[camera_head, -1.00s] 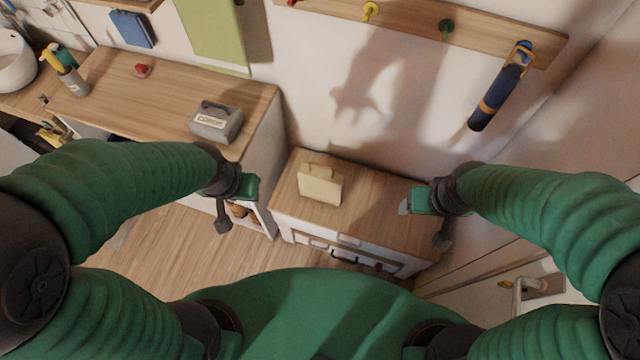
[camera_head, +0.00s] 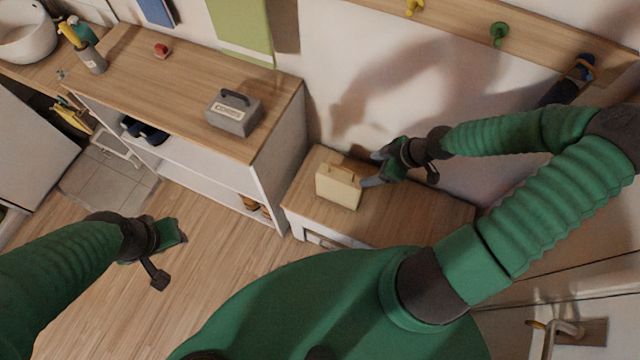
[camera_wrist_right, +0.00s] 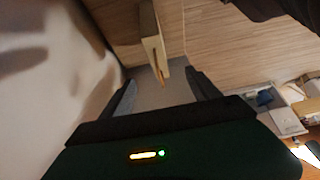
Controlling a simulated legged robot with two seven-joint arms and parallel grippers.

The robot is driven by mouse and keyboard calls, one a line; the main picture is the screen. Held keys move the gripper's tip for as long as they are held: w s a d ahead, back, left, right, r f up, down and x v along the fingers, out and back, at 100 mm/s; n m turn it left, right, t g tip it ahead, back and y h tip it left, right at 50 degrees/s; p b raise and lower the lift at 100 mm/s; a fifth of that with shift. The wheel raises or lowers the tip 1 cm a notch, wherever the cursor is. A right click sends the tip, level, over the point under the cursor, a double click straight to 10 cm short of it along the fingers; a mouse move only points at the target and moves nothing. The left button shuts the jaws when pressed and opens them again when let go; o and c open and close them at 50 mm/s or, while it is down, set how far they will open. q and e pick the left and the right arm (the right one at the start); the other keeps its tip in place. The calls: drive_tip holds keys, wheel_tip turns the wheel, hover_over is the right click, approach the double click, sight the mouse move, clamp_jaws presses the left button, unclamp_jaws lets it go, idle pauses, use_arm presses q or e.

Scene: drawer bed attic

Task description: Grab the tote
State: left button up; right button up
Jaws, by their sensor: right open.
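The tote (camera_head: 338,190) is a small cream-yellow bag with a tan handle, standing upright on the low wooden cabinet (camera_head: 415,215). My right gripper (camera_head: 370,168) is open just to the right of the tote, with its fingers pointing at the handle side. In the right wrist view the tote (camera_wrist_right: 153,40) shows beyond and between the two spread fingers (camera_wrist_right: 163,90), seen narrow side on. I cannot tell whether a finger touches it. My left gripper (camera_head: 178,232) hangs over the floor at the lower left, away from the tote; its jaw opening is unclear.
A taller wooden-topped cabinet (camera_head: 190,90) with a grey toolbox (camera_head: 234,112) stands left of the tote. The wall with a peg rail (camera_head: 530,35) is behind. A door handle (camera_head: 560,328) is at the lower right. The cabinet top right of the tote is clear.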

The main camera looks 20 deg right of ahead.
drive_tip(key=b, duration=0.6)
approach(341, 176)
drive_tip(key=x, duration=0.5)
drive_tip(key=shift+s+f, duration=0.2)
drive_tip(key=shift+s, duration=0.2)
drive_tip(key=x, duration=0.2)
drive_tip(key=b+x, duration=0.1)
drive_tip(key=x, duration=0.1)
drive_tip(key=shift+w+f+b, duration=0.2)
drive_tip(key=shift+w+b, duration=0.1)
drive_tip(key=shift+w, duration=0.15)
drive_tip(key=shift+w+a+f, duration=0.15)
drive_tip(key=shift+w+f, duration=0.1)
drive_tip(key=shift+s+r, duration=0.15)
drive_tip(key=c, duration=0.4)
clamp_jaws()
